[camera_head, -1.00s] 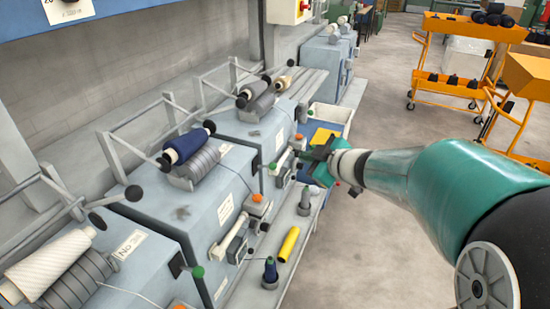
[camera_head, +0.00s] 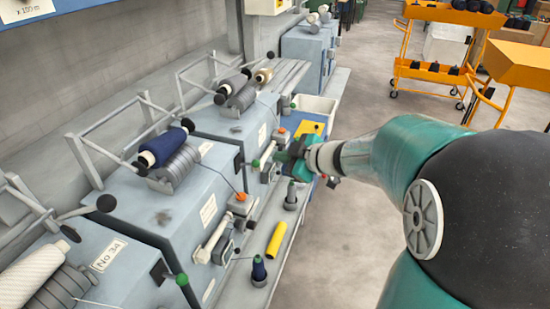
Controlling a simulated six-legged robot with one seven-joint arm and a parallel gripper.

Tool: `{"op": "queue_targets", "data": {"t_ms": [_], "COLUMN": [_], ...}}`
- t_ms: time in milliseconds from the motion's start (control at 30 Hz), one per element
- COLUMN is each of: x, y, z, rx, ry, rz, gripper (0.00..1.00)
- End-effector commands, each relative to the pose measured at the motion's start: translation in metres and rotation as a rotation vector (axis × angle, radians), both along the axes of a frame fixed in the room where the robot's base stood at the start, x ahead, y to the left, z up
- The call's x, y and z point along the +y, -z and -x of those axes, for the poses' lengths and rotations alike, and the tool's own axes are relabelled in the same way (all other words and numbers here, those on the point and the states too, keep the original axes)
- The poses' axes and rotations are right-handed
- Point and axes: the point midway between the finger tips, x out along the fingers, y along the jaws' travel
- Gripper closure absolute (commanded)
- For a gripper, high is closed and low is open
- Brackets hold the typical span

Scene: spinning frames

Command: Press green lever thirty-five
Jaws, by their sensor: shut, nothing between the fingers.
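Only one number is readable: the label "No 34" (camera_head: 107,255) on the near-left machine, which has its own green-knobbed lever (camera_head: 182,279). The adjoining machine with the blue spool (camera_head: 167,146) carries another green-knobbed lever (camera_head: 255,163) at its far front corner; its number is not readable, but it may be thirty-five. My gripper (camera_head: 284,156) is shut and empty, pointing left, just right of that knob and seemingly apart from it. The teal arm comes in from the right. Depth between fingertips and knob is hard to tell.
A third machine (camera_head: 245,112) stands behind, with another green knob (camera_head: 293,105). A ledge with a yellow tube (camera_head: 276,239) and a dark cone (camera_head: 259,270) runs along the fronts. Orange carts (camera_head: 440,72) stand at the back right; the floor between is clear.

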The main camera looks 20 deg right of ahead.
Motion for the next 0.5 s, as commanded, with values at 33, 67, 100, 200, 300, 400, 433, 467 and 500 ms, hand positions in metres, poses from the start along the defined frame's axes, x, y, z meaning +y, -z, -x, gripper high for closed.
{"op": "queue_targets", "data": {"t_ms": [33,67,100,200,300,400,433,467,500], "x": [0.005,0.008,0.012,0.021,0.03,0.04,0.043,0.043,0.041], "y": [0.005,0.008,0.011,0.021,0.03,0.038,0.041,0.044,0.051], "z": [-0.007,-0.01,-0.017,-0.032,-0.048,-0.064,-0.068,-0.072,-0.074], "rx": [0.003,0.005,0.005,0.006,0.004,0.004,0.004,0.005,0.006], "ry": [-0.004,-0.005,-0.004,-0.004,-0.004,-0.005,-0.005,-0.003,-0.001], "rz": [0.0,-0.001,-0.002,0.0,-0.001,0.0,0.0,-0.001,-0.001], "gripper": [1.0,1.0,1.0,1.0,1.0,1.0,1.0,1.0,1.0]}}
